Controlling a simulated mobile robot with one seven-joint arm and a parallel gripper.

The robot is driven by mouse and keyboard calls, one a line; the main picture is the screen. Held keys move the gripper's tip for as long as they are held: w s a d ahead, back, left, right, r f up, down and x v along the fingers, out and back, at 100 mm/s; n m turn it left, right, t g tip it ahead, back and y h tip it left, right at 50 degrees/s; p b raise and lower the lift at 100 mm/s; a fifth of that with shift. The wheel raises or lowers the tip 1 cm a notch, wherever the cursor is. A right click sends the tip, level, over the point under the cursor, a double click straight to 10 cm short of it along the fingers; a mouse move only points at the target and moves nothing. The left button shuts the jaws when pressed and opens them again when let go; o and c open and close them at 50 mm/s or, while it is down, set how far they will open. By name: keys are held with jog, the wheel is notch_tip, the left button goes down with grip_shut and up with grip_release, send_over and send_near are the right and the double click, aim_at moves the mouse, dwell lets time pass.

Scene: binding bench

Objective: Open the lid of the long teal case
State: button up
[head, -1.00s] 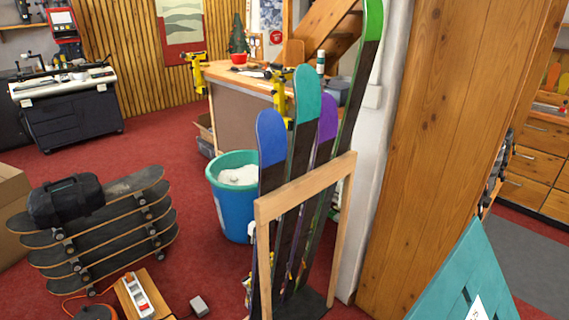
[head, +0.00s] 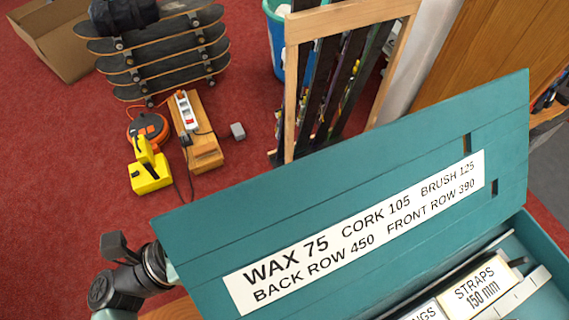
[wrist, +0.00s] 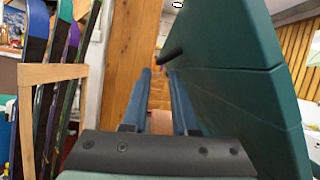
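The teal lid (head: 330,200) of the long case stands raised, its inner face with a white text label (head: 370,228) turned to the head camera. The open case (head: 548,245) shows at the lower right of the head view. In the wrist view the lid (wrist: 235,75) rises on the right, and a dark rod (wrist: 170,56) juts from it just beyond my fingertips. My gripper (wrist: 160,75) is open, its two blue fingers apart with nothing visible between them. In the head view my arm is at the lower left and the lid hides my fingers.
Inside the case are cards, one reading STRAPS (head: 482,285). Behind the lid are a wooden ski rack (head: 291,105), stacked skateboards (head: 165,65), a power strip on a wooden block (head: 200,150) and a yellow tool (head: 150,175).

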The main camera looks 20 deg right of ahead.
aim_at(282, 185)
jog(key=p+x, duration=0.1)
jog(key=x, duration=0.4)
jog(key=shift+d+r, duration=0.1)
jog(key=shift+d, duration=0.25)
grip_shut()
dwell(1.1)
